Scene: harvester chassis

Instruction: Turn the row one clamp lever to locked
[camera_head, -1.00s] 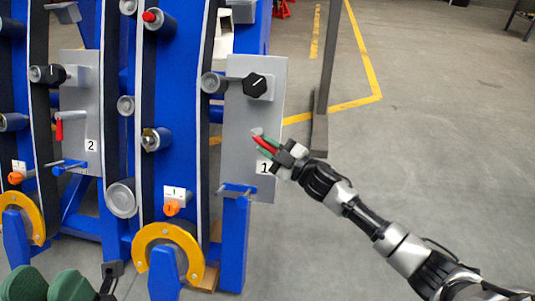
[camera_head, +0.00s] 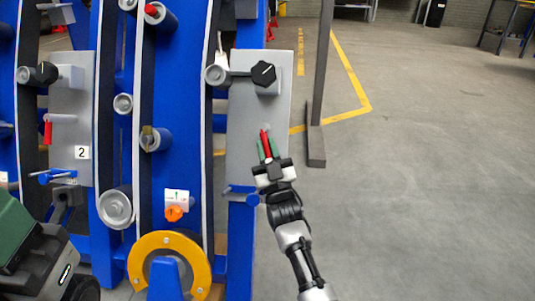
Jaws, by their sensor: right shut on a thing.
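The row one clamp lever (camera_head: 266,143) is red and sits on the grey row one panel (camera_head: 242,135), below a black knob (camera_head: 263,74). It points nearly straight up and down in the picture, tilted slightly. The gripper hides the lever's lower end and the panel's number label.
The row two panel (camera_head: 70,150) at left carries its own red lever (camera_head: 48,132), hanging down. A yellow arc (camera_head: 168,243) and an orange knob (camera_head: 174,213) are on the blue frame. A dark post (camera_head: 318,120) stands behind; the floor at right is clear.

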